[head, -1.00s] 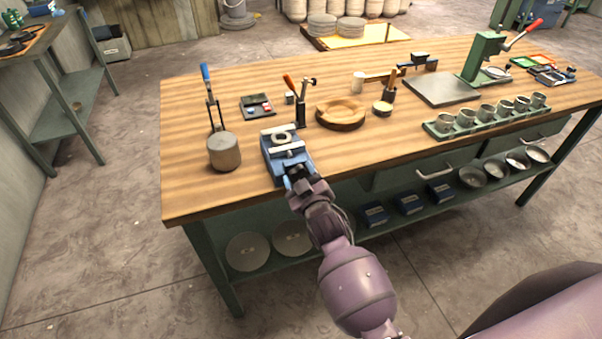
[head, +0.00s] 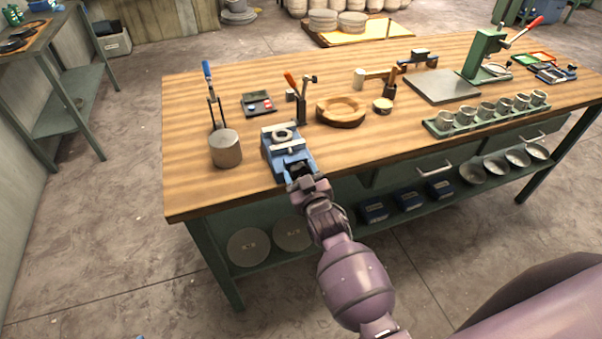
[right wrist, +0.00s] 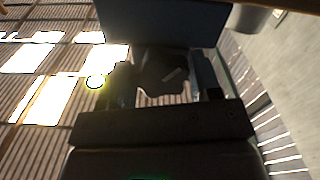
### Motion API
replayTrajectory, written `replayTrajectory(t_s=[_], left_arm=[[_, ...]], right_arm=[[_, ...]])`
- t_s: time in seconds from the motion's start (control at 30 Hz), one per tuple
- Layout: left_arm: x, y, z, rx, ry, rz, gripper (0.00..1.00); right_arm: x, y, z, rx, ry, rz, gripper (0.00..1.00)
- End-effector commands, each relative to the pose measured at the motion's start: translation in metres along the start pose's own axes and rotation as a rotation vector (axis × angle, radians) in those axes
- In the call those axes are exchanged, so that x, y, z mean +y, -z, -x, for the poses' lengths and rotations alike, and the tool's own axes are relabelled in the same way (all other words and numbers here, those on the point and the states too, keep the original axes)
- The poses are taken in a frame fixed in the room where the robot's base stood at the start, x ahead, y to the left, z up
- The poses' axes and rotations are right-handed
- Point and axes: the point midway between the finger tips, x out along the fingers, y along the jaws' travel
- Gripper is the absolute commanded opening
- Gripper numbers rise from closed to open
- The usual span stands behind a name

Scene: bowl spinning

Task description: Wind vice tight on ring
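The blue vice (head: 290,163) stands at the front edge of the workbench, left of the middle. A pale metal ring (head: 282,135) sits at its far end, at the light jaws. I cannot tell how closely the jaws meet it. My right gripper (head: 301,182) is at the near end of the vice, where the handle would be, and covers that part. In the dark right wrist view, my two fingers (right wrist: 165,88) stand apart with a dark shape between them. Whether they grip it is unclear. My left gripper is not in view.
A grey cylinder (head: 226,149) with a blue-handled tool stands left of the vice. A green rack of cups (head: 487,117) is at right. The bench's front left is clear.

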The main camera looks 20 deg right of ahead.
Motion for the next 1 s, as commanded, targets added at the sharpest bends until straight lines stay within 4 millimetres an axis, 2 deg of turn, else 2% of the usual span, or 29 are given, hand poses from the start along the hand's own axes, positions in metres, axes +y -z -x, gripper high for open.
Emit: replayTrajectory(t_s=[0.03, 0.17, 0.43, 0.57, 1.0], left_arm=[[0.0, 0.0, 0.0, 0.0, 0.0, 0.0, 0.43], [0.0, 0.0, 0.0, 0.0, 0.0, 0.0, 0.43], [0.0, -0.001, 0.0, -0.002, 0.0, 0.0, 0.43], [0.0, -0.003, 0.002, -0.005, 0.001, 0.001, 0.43], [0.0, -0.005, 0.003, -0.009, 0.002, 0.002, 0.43]], right_arm=[[0.0, 0.0, 0.0, -0.001, 0.0, -0.001, 0.64], [0.0, 0.0, 0.0, -0.001, 0.0, 0.0, 0.82], [0.0, 0.0, 0.001, -0.001, 0.0, 0.001, 0.82], [0.0, -0.001, 0.008, -0.001, 0.0, 0.001, 0.82], [0.0, -0.001, 0.075, -0.002, 0.0, 0.001, 0.82]])
